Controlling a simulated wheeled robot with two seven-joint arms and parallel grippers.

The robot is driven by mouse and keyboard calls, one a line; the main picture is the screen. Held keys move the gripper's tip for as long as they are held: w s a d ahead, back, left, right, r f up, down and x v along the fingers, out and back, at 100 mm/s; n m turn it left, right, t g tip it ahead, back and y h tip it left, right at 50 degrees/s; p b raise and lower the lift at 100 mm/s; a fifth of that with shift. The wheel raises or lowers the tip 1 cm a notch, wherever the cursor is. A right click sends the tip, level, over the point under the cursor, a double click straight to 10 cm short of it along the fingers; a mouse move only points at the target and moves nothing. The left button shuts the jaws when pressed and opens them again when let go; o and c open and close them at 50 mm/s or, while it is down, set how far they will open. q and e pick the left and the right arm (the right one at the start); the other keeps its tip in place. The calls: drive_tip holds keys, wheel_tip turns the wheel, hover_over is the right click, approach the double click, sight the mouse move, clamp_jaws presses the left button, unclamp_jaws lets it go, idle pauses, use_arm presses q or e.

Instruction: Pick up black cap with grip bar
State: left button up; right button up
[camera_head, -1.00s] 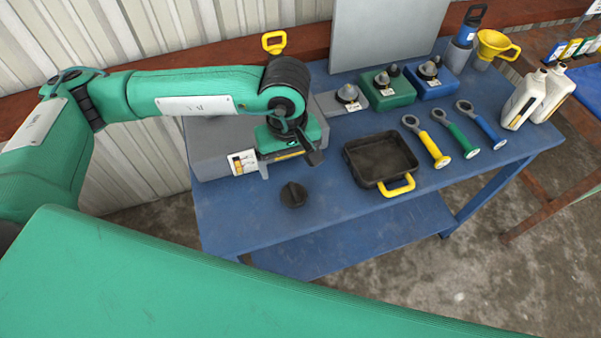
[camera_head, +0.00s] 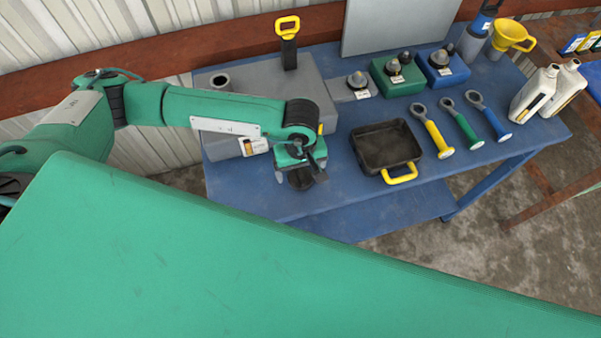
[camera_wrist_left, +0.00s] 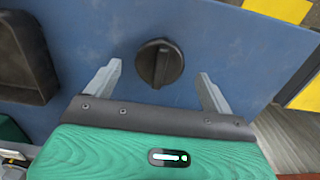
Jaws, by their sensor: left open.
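The black cap (camera_wrist_left: 160,63) is round with a raised grip bar across its top. It lies on the blue table in the left wrist view, just beyond and between my left gripper's fingertips. In the head view the cap (camera_head: 301,180) is partly hidden under the gripper, near the table's front edge. My left gripper (camera_wrist_left: 158,78) is open, its two grey fingers spread wide with nothing held. In the head view my left gripper (camera_head: 296,168) hangs above the cap. My right gripper is not seen.
A black tray with a yellow handle (camera_head: 380,145) stands right of the gripper. A grey box (camera_head: 270,92) is behind it. Yellow, green (camera_head: 460,123) and blue wrenches lie further right. White bottles (camera_head: 545,92) stand at the right end. The blue table (camera_head: 345,200) is bare in front.

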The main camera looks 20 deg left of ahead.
use_arm(q)
drive_tip(key=shift+f+p, duration=0.4)
drive_tip(key=shift+f, duration=0.95)
drive_tip(key=c, duration=1.1)
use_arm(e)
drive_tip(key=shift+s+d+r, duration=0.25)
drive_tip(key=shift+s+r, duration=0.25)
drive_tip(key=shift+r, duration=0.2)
use_arm(q)
drive_tip(key=shift+r, duration=0.1)
